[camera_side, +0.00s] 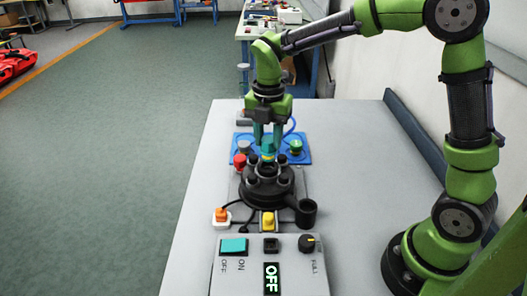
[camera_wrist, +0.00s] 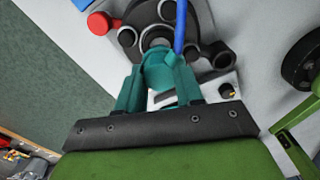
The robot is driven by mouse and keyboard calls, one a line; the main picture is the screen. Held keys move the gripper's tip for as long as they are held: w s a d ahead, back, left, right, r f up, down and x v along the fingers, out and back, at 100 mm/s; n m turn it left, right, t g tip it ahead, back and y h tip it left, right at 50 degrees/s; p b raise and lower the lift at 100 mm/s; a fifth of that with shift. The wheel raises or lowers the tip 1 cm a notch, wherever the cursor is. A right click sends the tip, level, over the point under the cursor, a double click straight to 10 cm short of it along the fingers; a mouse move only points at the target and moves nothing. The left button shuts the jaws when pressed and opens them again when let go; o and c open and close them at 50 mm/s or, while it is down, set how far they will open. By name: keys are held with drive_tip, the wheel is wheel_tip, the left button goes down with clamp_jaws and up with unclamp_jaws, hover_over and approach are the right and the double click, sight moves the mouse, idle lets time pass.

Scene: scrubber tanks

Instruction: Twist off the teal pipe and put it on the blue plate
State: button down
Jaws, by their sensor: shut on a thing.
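My gripper (camera_side: 267,142) points down with teal fingers and is shut on the teal pipe (camera_side: 268,152). In the wrist view the pipe (camera_wrist: 158,72) sits between the two fingers, in front of the black tank fitting. In the side view, the pipe shows just above the back of the black round tank (camera_side: 268,194); whether it still touches the tank is unclear. The blue plate (camera_side: 305,158) lies behind the tank. It carries a grey capped piece (camera_side: 245,147) and a green capped piece (camera_side: 296,146). My gripper hides the plate's middle.
A red knob (camera_side: 239,161) is at the tank's left. An orange plug (camera_side: 221,214), a yellow plug (camera_side: 268,220) and a black cup (camera_side: 306,212) stand nearer. The control panel (camera_side: 235,275) reads OFF. A blue tube (camera_wrist: 180,25) crosses the wrist view.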

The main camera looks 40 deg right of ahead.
drive_tip(key=shift+r, duration=1.2)
drive_tip(key=shift+d, duration=0.1)
drive_tip(key=s+d+f+m, duration=0.2)
drive_tip(key=d+f+m, duration=0.15)
drive_tip(key=d, duration=0.55)
drive_tip(key=s+d+f+m, duration=0.25)
drive_tip(key=d+f, duration=0.25)
drive_tip(key=d, duration=0.4)
drive_tip(key=shift+n, duration=0.5)
drive_tip(key=shift+w+d+f, duration=0.8)
drive_tip(key=shift+w+d, duration=0.05)
drive_tip(key=shift+w, duration=1.65)
drive_tip(key=shift+w+d+f, duration=0.75)
drive_tip(key=shift+w+d, duration=0.15)
drive_tip(key=shift+w, duration=1.65)
drive_tip(key=shift+w+d+f, duration=0.8)
drive_tip(key=shift+w+d, duration=0.05)
drive_tip(key=shift+w, duration=1.65)
drive_tip(key=shift+f, duration=0.1)
